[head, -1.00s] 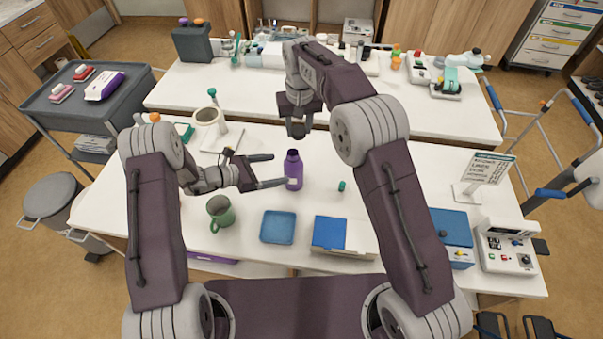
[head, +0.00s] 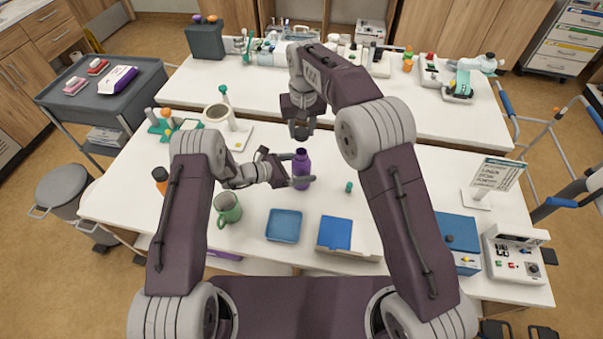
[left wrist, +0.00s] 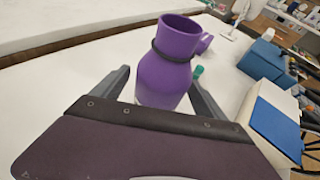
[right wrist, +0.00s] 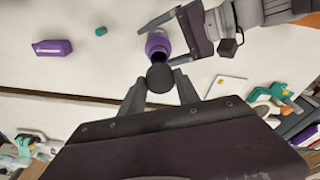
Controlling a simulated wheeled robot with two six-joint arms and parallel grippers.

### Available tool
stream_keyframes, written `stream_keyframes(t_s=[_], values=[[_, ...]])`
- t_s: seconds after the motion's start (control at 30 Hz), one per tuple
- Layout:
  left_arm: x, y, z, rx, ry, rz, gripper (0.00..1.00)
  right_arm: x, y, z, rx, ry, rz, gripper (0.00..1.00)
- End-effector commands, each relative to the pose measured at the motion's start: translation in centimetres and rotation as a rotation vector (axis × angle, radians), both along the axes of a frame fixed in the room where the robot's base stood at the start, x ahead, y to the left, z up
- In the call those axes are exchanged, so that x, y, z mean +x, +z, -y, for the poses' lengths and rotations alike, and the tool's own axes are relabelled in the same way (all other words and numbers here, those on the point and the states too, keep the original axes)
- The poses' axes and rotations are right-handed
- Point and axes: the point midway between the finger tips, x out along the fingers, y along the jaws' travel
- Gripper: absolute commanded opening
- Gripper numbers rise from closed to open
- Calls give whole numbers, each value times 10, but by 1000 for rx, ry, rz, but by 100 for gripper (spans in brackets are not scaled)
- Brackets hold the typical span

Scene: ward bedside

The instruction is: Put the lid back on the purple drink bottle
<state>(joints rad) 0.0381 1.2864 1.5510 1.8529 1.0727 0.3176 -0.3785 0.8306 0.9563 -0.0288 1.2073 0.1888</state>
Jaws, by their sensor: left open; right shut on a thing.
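The purple drink bottle (head: 301,172) stands upright and uncapped on the near table; it also shows in the left wrist view (left wrist: 165,78) and the right wrist view (right wrist: 157,43). My left gripper (head: 299,170) is open, with its fingers on either side of the bottle's body; a gap to the bottle is hard to judge. My right gripper (right wrist: 159,84) is shut on the dark round lid (right wrist: 160,78). The lid also shows in the head view (head: 301,134), held above the bottle's mouth and apart from it. The lid's underside is hidden.
A small teal cylinder (head: 349,187) is right of the bottle. Another purple item (right wrist: 52,47) lies beyond it, hidden in the head view by my right arm.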

Motion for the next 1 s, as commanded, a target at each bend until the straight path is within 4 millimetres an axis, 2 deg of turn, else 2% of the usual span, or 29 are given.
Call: stream_keyframes(t_s=[0.2,0.6,0.67,0.9,1.0], values=[[11,-11,24,0,-1,0,83,0,0,0,0,0,0,1],[14,-14,30,0,0,-1,83,0,0,0,0,0,0,1],[14,-14,30,0,0,-1,69,0,0,0,0,0,0,1],[14,-14,29,0,0,-1,2,0,0,0,0,0,0,1],[14,-14,29,0,0,-1,0,0,0,0,0,0,0,1]])
